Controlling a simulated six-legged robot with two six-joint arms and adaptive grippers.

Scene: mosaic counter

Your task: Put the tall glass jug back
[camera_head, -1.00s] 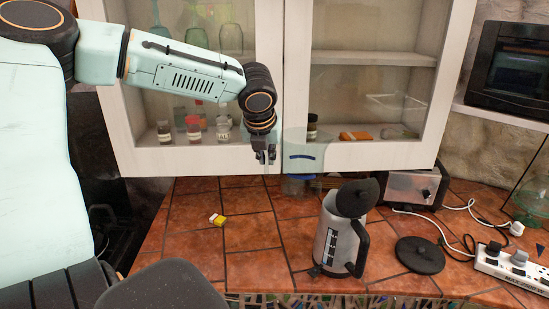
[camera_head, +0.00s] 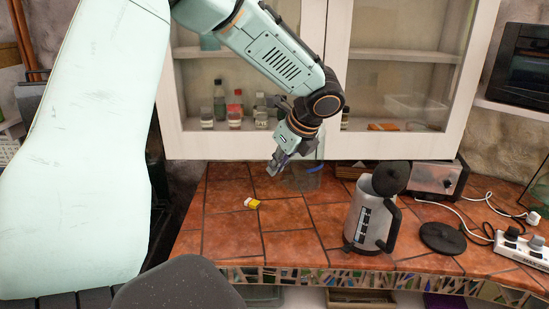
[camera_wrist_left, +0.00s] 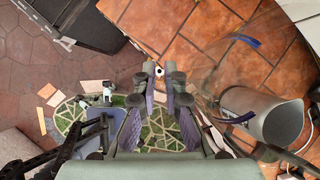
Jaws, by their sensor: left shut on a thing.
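The tall glass jug (camera_head: 309,178) is clear with blue marks, and its outline is hard to make out. In the head view it shows just right of and behind my left gripper (camera_head: 275,165), low over the back of the tiled counter. I cannot tell whether its base touches the tiles. In the left wrist view the jug (camera_wrist_left: 210,75) is a faint clear shape to the right of the fingers, with blue curved marks. My left gripper (camera_wrist_left: 160,88) is shut on the jug; the exact grip point is unclear. My right gripper is not in view.
A steel kettle (camera_head: 366,222) with a black lid stands at the counter's front, beside a round black base (camera_head: 442,238). A toaster (camera_head: 432,178) and power strip (camera_head: 527,247) are at right. A small yellow box (camera_head: 252,203) lies left. The glass-door cabinet (camera_head: 400,147) hangs above.

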